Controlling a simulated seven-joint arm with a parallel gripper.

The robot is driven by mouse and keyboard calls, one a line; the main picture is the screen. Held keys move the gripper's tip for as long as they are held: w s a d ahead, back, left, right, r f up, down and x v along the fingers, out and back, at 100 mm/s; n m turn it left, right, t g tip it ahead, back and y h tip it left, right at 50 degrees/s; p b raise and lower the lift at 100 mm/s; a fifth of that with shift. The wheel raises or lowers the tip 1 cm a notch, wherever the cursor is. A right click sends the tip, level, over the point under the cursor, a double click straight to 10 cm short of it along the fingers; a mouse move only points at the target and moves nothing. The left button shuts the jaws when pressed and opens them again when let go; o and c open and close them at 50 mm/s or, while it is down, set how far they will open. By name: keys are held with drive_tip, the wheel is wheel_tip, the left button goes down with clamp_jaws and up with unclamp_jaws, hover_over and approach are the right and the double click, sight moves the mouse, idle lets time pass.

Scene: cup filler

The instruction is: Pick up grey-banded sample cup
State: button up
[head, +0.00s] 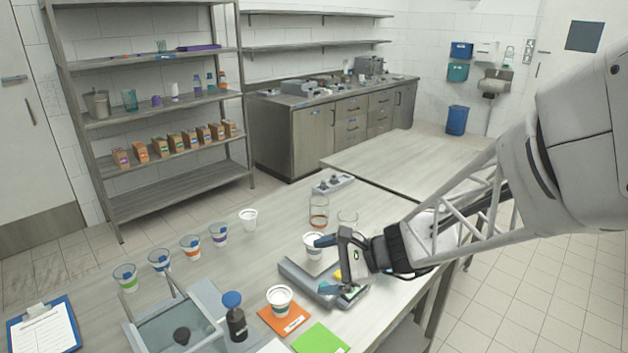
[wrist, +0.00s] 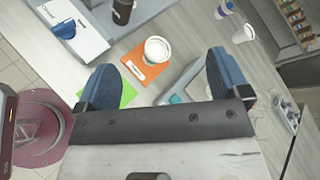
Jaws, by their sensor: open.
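My gripper (head: 326,265) is open and empty, above and behind this cup, touching nothing that I can see. Another white cup (head: 314,245) with a darkish band stands just behind my far finger, partly covered by it. Its band colour is hard to make out.
A grey tray-like device (head: 296,279) lies under my gripper. A dark bottle (head: 235,320) with a blue cap stands left of the orange mat, and a green mat (head: 320,340) lies right of it. Colour-banded cups (head: 191,246) line the table's left side. A glass beaker (head: 319,211) stands farther back.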

drive_tip(key=w+f+m+t+y, duration=0.2)
drive_tip(key=w+f+m+t, duration=0.3)
drive_tip(key=w, duration=0.4)
drive_tip(key=m+t+h, duration=0.2)
drive_tip(key=m+t, duration=0.3)
drive_tip(key=m, duration=0.3)
approach(307, 236)
drive_tip(key=shift+s, duration=0.15)
drive_tip(key=shift+w+d+f+m, duration=0.2)
drive_tip(key=shift+w+f+m, duration=0.1)
drive_tip(key=shift+w+m, duration=0.1)
drive_tip(key=shift+x, duration=1.25)
drive_tip(key=shift+x, duration=2.6)
drive_tip(key=shift+f, duration=0.1)
